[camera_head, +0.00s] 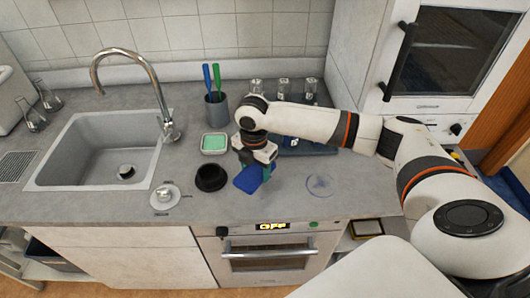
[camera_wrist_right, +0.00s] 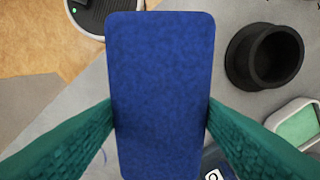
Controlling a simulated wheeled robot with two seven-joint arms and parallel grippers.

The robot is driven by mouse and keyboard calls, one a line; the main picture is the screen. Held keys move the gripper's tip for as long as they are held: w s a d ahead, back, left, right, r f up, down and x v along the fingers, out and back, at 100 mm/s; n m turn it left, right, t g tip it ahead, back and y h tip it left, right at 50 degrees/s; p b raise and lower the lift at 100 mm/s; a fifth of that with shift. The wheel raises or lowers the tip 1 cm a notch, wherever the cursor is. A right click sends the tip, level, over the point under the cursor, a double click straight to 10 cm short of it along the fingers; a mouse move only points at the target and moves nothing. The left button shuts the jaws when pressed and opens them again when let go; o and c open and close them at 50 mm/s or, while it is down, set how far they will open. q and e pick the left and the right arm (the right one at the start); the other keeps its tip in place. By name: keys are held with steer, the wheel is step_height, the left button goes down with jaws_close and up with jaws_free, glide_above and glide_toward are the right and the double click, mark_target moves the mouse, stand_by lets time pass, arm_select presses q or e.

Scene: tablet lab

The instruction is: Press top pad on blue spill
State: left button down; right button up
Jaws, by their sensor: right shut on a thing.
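A flat blue pad (camera_head: 247,180) is held between the fingers of my right gripper (camera_head: 262,168), over the front part of the counter. In the right wrist view the blue pad (camera_wrist_right: 160,95) fills the middle, with a green finger on each side of it. I cannot tell whether its underside touches the counter. A faint, bluish round patch (camera_head: 320,185), which looks like the spill, lies on the counter to the right of the pad, apart from it in the picture. My left gripper is not in view.
A black round bowl (camera_head: 210,177) stands just left of the pad, with a tray holding a green block (camera_head: 214,143) behind it. The sink (camera_head: 85,150) is at left.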

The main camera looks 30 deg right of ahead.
steer(key=d+n, duration=0.1)
steer(key=w+d+n, duration=0.1)
steer(key=n, duration=0.1)
steer(key=w+d+n+p, duration=0.1)
steer(key=n, duration=0.1)
steer(key=shift+d+f, duration=0.2)
steer(key=shift+f, duration=0.2)
steer(key=n, duration=0.1)
steer(key=d+n, duration=0.1)
steer(key=shift+w+d+f+n, duration=0.25)
steer(key=shift+w+f+n, duration=0.05)
steer(key=shift+w, duration=0.05)
step_height(320, 180, down, 6)
steer(key=b, duration=0.6)
arm_select(q)
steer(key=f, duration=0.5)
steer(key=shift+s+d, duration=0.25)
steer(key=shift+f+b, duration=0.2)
steer(key=shift+b, duration=0.2)
arm_select(e)
steer(key=shift+f, duration=0.45)
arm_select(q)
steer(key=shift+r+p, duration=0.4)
arm_select(e)
steer(key=shift+s+f, duration=0.1)
stand_by(0.6)
